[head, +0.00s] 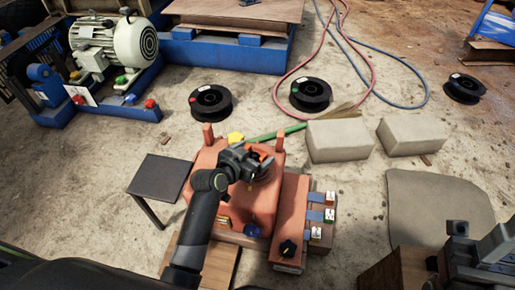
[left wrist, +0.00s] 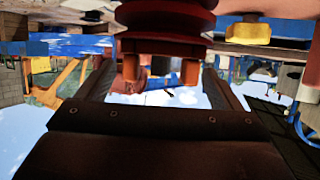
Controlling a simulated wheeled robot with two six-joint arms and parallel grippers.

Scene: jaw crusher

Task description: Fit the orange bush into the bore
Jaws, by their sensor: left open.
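My left gripper (head: 262,163) is over the orange-red machine block (head: 250,212), with its jaws open. A small piece of orange (head: 264,153) shows between the jaws and may be the bush; the gripper hides most of it. In the left wrist view, which looks upside down, a red-orange ribbed round part (left wrist: 165,22) fills the top middle, in front of the gripper. It may be the bush or its seat; I cannot tell which. The bore does not show clearly. Two orange posts (head: 208,133) stand at the block's far side.
A dark small table (head: 160,177) stands left.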

